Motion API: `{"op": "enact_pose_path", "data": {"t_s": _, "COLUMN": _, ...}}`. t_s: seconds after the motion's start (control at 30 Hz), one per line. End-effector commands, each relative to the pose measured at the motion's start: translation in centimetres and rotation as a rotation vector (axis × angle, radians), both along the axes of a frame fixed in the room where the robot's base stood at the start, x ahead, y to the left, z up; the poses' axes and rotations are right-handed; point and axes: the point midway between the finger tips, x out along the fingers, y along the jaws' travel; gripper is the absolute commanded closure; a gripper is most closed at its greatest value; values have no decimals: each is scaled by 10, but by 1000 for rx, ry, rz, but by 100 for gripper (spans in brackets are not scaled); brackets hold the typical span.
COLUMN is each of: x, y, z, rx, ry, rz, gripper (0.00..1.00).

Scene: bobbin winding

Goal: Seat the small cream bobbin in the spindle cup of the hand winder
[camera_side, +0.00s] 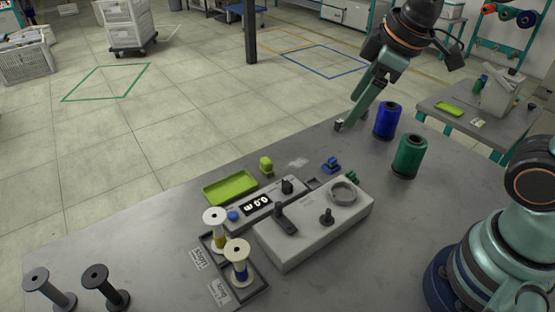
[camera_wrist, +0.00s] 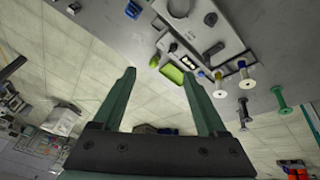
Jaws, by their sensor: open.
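I cannot tell which is the small one. They also show right of centre in the wrist view (camera_wrist: 246,82). The grey hand winder (camera_side: 300,241) carries a round, ring-like spindle cup (camera_side: 343,193), which looks empty. My gripper (camera_side: 353,122) is open and empty at the table's back edge, far from the bobbins. Its spread fingers show in the wrist view (camera_wrist: 159,73).
Blue (camera_side: 387,121) and green (camera_side: 410,156) thread cones stand right of my gripper. A small pale-and-dark piece (camera_side: 339,125) lies by its fingertips. A lime tray (camera_side: 230,187) lies behind the winder's display. Two dark spools (camera_side: 104,287) stand front left. The table's back left is clear.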

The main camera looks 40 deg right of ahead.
Motion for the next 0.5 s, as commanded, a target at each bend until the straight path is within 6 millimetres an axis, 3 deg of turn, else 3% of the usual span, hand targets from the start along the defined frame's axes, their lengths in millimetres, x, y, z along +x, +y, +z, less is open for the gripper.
{"op": "enact_pose_path", "data": {"t_s": 0.23, "x": 18, "y": 81, "z": -12, "rx": -215, "ry": 74, "rz": 765, "gripper": 25}}
{"op": "enact_pose_path", "data": {"t_s": 0.5, "x": 15, "y": 175, "z": -42, "rx": -398, "ry": 102, "rz": 1613, "gripper": 25}}
